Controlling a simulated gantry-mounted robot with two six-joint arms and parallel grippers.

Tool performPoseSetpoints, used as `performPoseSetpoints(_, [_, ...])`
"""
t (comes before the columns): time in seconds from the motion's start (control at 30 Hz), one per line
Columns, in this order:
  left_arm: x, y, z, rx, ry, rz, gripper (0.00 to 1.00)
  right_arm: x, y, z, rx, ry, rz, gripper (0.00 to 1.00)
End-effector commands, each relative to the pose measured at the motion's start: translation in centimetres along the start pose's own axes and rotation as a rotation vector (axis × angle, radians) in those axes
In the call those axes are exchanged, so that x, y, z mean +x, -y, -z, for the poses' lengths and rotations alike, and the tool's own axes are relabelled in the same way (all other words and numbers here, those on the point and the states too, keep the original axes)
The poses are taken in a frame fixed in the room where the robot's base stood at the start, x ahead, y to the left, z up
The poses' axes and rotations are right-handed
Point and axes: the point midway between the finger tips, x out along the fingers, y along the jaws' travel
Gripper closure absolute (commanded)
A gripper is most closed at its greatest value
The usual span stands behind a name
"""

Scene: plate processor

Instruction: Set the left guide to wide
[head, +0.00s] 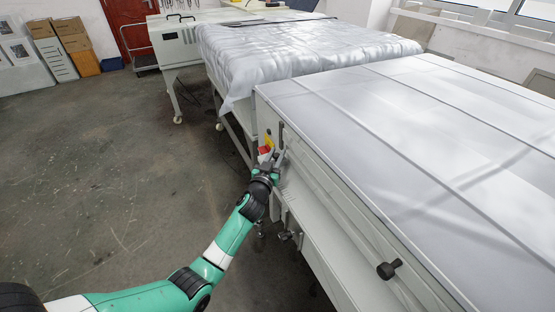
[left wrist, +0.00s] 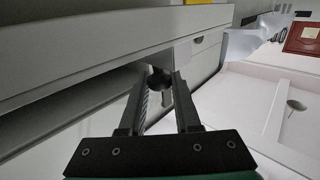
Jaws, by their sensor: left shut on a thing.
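The plate processor (head: 330,200) is a long pale grey machine with a flat lid, running along the right of the head view. My left gripper (head: 274,161) is at its front side near the far end. In the left wrist view, my left gripper (left wrist: 163,82) is shut on a dark round knob (left wrist: 158,77), which I take for the left guide's knob. The fingers hide part of it. The guide's setting marks cannot be read. A similar black knob (head: 388,269) sticks out of the machine's front at the near end. My right gripper is out of view.
A red and yellow switch (head: 266,146) is close beside my left gripper on the machine's end. A table covered in translucent sheeting (head: 300,55) stands behind. Open concrete floor (head: 110,180) lies to the left.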

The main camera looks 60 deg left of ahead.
Motion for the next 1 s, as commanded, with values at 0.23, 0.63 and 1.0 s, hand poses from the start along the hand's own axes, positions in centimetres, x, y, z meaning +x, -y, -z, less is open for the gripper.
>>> performPoseSetpoints(0.23, [-0.1, 0.0, -0.1, 0.000, 0.003, 0.001, 0.49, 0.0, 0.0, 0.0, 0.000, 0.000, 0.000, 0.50])
performPoseSetpoints(0.63, [-0.4, -0.1, 0.0, 0.000, 0.001, 0.000, 0.39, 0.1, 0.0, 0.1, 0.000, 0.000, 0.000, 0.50])
performPoseSetpoints(1.0, [-8.0, -0.1, 0.0, 0.001, 0.004, -0.001, 0.39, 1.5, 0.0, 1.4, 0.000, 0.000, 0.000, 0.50])
